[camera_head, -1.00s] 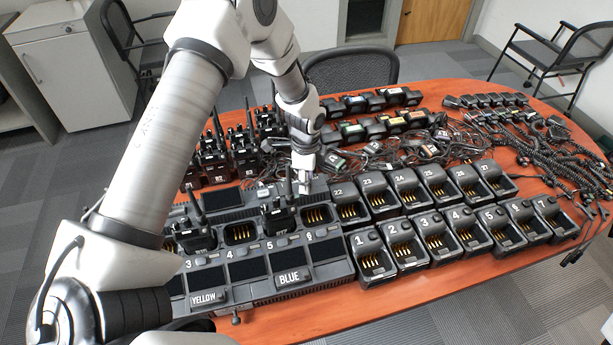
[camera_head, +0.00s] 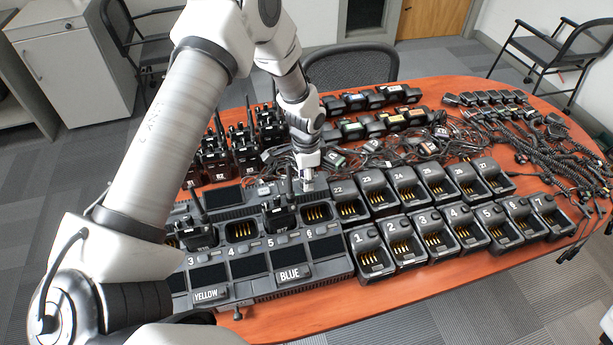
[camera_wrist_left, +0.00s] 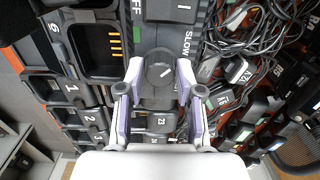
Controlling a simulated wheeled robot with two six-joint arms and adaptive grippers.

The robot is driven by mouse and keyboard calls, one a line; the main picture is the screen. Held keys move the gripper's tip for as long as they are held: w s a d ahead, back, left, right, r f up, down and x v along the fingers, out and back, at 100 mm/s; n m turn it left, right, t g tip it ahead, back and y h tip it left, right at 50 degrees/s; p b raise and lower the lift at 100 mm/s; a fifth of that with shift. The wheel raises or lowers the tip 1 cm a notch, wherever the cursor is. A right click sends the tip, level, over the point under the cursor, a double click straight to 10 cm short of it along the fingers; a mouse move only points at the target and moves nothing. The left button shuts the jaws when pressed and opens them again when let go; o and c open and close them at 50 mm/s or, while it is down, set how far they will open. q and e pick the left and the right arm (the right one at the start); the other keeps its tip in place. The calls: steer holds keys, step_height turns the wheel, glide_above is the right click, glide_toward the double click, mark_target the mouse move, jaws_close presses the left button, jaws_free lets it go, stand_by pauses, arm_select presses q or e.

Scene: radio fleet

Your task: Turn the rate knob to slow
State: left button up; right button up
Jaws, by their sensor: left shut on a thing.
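The rate knob (camera_wrist_left: 160,68) is a dark round knob with a white pointer line, in the wrist view. The line slants toward the upper right. The word SLOW (camera_wrist_left: 187,43) is printed on the panel to the upper right of the knob. My left gripper (camera_wrist_left: 160,75) is shut on the knob, with one finger on each side. In the head view my left gripper (camera_head: 307,182) points down at the back right of the multi-bay charger (camera_head: 328,248); the knob is too small to tell there. My right gripper is not in view.
Single charging cradles (camera_head: 372,262) stand in two rows to the right. Several radios (camera_head: 245,158) stand behind the charger. Tangled cables and earpieces (camera_head: 340,160) lie close to the gripper. Coiled-cord microphones (camera_head: 550,140) cover the table's right end.

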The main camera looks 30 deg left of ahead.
arm_select(q)
steer(key=shift+s+f, duration=0.15)
steer(key=o, duration=1.2)
steer(key=shift+a, duration=0.15)
step_height(320, 180, up, 12)
